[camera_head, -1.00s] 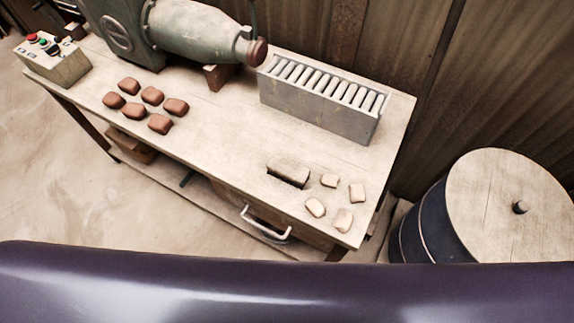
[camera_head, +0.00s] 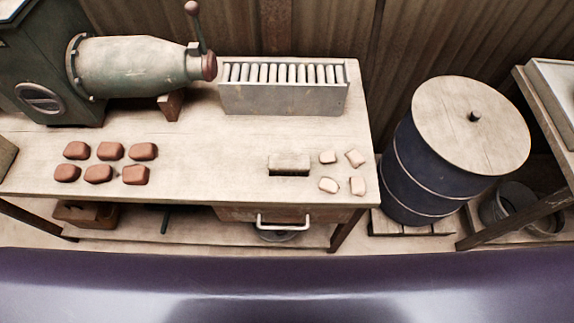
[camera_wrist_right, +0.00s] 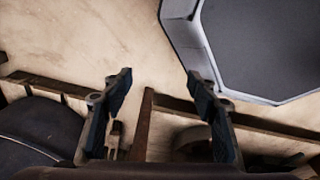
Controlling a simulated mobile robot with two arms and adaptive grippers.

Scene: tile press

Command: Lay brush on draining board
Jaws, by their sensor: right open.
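A pale block with a dark underside (camera_head: 289,163), which looks like the brush, lies on the right part of the wooden workbench (camera_head: 225,160). I cannot tell for certain which thing is the draining board; a tray-like top (camera_head: 556,82) shows only in part at the right edge of the head view. My left gripper is not in view.
Several red-brown pieces (camera_head: 110,151) and several small pale pieces (camera_head: 328,157) lie on the bench. A green machine (camera_head: 140,68) and a slotted grey rack (camera_head: 284,101) stand behind. A dark blue drum (camera_head: 425,170) stands right of the bench. A grey angular container (camera_wrist_right: 262,45) shows near my right gripper.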

